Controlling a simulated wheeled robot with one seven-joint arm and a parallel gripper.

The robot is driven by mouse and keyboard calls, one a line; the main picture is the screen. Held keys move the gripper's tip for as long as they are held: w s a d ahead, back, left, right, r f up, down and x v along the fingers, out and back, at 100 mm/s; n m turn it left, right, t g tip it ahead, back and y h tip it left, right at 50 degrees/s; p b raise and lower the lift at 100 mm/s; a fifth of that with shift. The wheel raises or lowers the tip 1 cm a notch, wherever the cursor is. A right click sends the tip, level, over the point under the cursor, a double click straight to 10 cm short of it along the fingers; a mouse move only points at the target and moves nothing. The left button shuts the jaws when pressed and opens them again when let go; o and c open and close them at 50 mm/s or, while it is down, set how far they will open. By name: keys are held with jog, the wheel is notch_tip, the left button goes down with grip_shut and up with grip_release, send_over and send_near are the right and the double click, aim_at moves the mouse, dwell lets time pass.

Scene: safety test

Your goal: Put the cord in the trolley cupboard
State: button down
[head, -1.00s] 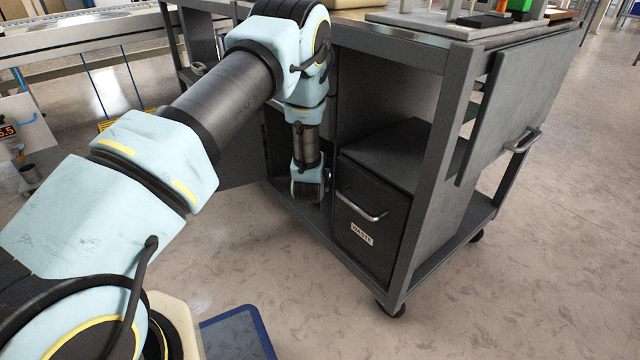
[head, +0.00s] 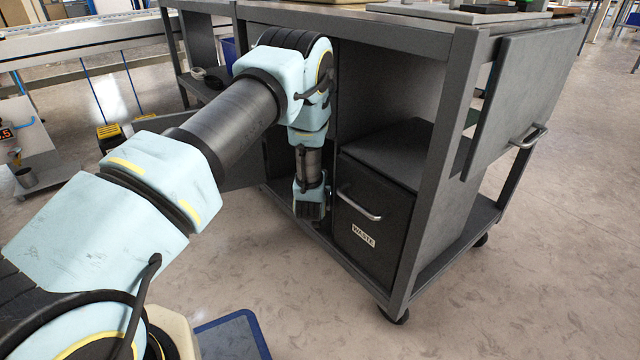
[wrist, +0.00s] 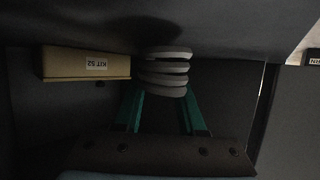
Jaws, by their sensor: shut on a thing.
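The cord (wrist: 165,68) is a pale grey coil of several stacked loops. In the wrist view it sits between the green fingertips of my gripper (wrist: 163,94), which is shut on it. The coil is close to a dark flat surface along the top of that view; I cannot tell whether it touches. The trolley (head: 425,45) is dark grey. My arm reaches down into its left compartment, the cupboard, whose door (head: 222,168) stands open to the left. In the head view, my wrist hides the fingers and the cord.
A tan box labelled KIT 52 (wrist: 85,65) lies beside the coil in the wrist view. A waste bin (head: 372,215) with a handle stands right of my wrist, behind a thin divider. The floor in front is clear.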

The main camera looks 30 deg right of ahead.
jog(key=shift+f, duration=0.3)
jog(key=c, duration=0.5)
grip_release()
